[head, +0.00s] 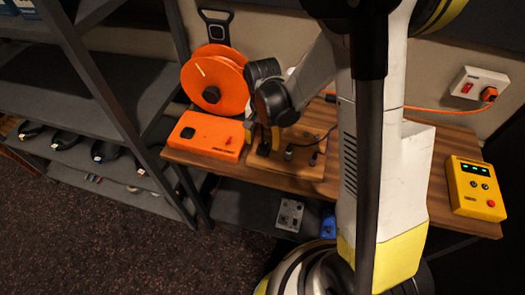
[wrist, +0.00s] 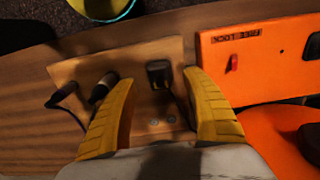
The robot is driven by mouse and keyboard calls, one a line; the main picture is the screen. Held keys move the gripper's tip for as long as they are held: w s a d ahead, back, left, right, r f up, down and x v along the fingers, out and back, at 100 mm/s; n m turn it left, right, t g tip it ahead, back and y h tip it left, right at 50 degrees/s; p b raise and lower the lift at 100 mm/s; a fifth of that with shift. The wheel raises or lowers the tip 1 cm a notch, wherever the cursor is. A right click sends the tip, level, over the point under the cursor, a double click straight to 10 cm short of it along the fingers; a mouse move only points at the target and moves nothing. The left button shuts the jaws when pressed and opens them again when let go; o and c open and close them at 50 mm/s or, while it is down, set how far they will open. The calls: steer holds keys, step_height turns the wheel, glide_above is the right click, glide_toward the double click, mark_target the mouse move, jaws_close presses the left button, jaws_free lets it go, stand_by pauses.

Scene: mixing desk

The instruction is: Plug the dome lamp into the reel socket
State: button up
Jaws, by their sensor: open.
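My gripper (wrist: 160,78) is open, with its yellow fingers on either side of a black plug (wrist: 159,71) standing on a wooden board (wrist: 70,72). A gap shows between the plug and the fingers in the wrist view. A second black plug-like piece (wrist: 103,88) with a dark cord lies left of the left finger. The orange reel (head: 212,82) stands at the back of the desk in the head view, with an orange box (head: 204,134) in front of it. The box also shows in the wrist view (wrist: 258,62), with a red switch. I cannot make out the dome lamp or the reel socket.
The wooden desk (head: 440,150) holds a yellow device (head: 476,188) at the right. A wall outlet (head: 478,89) holds an orange plug and cable. Dark shelving (head: 100,90) stands at the left. My arm hides the desk's middle in the head view.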

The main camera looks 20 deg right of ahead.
mark_target(263, 145)
step_height(263, 145, down, 4)
steer(key=b, duration=0.2)
steer(key=shift+r+b, duration=0.15)
steer(key=shift+b, duration=0.15)
stand_by(1.2)
jaws_close()
steer(key=shift+r, duration=0.25)
steer(key=shift+r+p, duration=1.75)
steer(key=shift+r, duration=1.1)
